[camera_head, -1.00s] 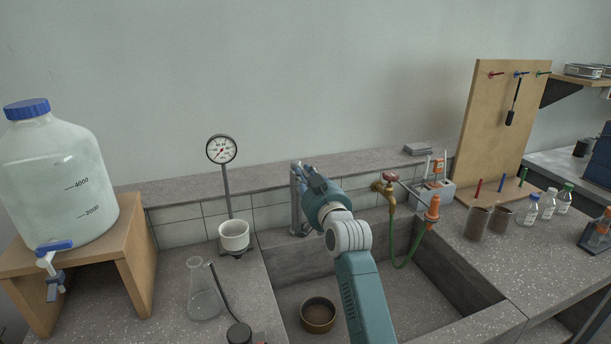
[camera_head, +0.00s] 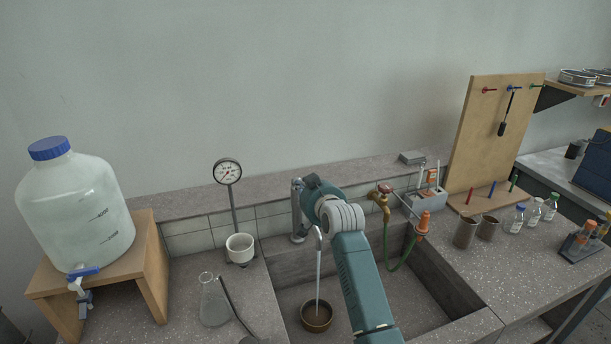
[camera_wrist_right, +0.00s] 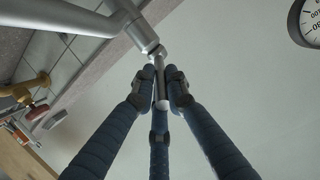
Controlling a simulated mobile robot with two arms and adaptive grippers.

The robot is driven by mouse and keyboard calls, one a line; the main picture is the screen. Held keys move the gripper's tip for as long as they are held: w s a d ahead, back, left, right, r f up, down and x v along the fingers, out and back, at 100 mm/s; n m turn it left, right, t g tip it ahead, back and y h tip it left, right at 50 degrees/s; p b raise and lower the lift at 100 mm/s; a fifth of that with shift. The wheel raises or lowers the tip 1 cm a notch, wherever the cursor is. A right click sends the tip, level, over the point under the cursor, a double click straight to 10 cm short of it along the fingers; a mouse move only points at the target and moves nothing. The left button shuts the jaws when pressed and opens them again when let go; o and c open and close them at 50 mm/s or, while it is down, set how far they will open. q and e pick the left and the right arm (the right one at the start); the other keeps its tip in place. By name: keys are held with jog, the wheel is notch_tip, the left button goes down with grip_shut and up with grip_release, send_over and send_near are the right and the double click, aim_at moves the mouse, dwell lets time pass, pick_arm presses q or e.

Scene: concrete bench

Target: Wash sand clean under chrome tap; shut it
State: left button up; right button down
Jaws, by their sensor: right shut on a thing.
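The chrome tap (camera_head: 297,218) stands at the back of the sink; my right arm hides part of it. Its spout (camera_head: 319,234) shows beside my arm, and a thin stream of water (camera_head: 318,270) falls from it. The stream lands in a round brown bowl (camera_head: 304,318) on the sink floor, with brown content. My right gripper (camera_head: 303,186) is at the top of the tap. In the right wrist view, its blue ribbed fingers (camera_wrist_right: 161,82) are closed around the tap's slim chrome lever (camera_wrist_right: 161,98). My left gripper is not in view.
A brass tap (camera_head: 383,198) with a green hose stands right of my arm. A gauge (camera_head: 228,172) on a stand, a white cup (camera_head: 240,247) and a glass flask (camera_head: 213,301) are left of the sink. Two brown-filled beakers (camera_head: 466,233) stand on the right bench.

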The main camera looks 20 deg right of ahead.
jog(key=shift+w+r, duration=0.1)
jog(key=shift+r, duration=0.3)
jog(key=c, duration=2)
grip_release()
jog(key=shift+o, duration=1)
jog(key=shift+a, duration=0.1)
jog(key=shift+f, duration=0.15)
jog(key=v, duration=1.2)
jog(key=shift+w, duration=0.1)
